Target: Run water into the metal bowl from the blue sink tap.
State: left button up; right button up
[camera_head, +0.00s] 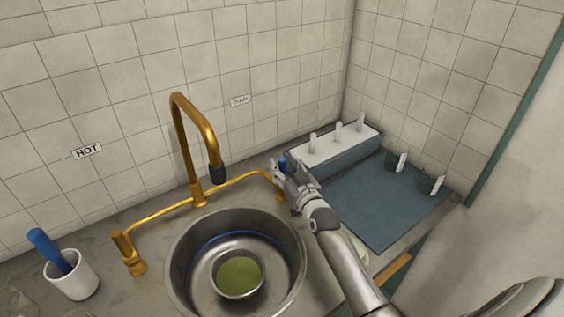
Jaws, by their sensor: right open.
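The metal bowl (238,295) sits upright in the round sink (178,262), and its inside shows green. The brass tap (186,135) arches over the sink, with its dark spout tip (217,174) above and left of the bowl. No stream shows under the spout. My right gripper (279,170) is open at the right end of the brass pipe, around or beside the blue tap handle (283,161); I cannot tell whether it touches. The gripper hides most of that handle. My left gripper is out of view.
A brass valve (130,254) stands left of the sink, under a HOT label (87,151). A white cup (73,283) holds a blue-handled tool (48,249). A white-topped box (333,147) with upright pegs and a blue-grey panel (375,205) lie to the right.

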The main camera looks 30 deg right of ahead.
jog(key=shift+w, duration=0.85)
grip_shut()
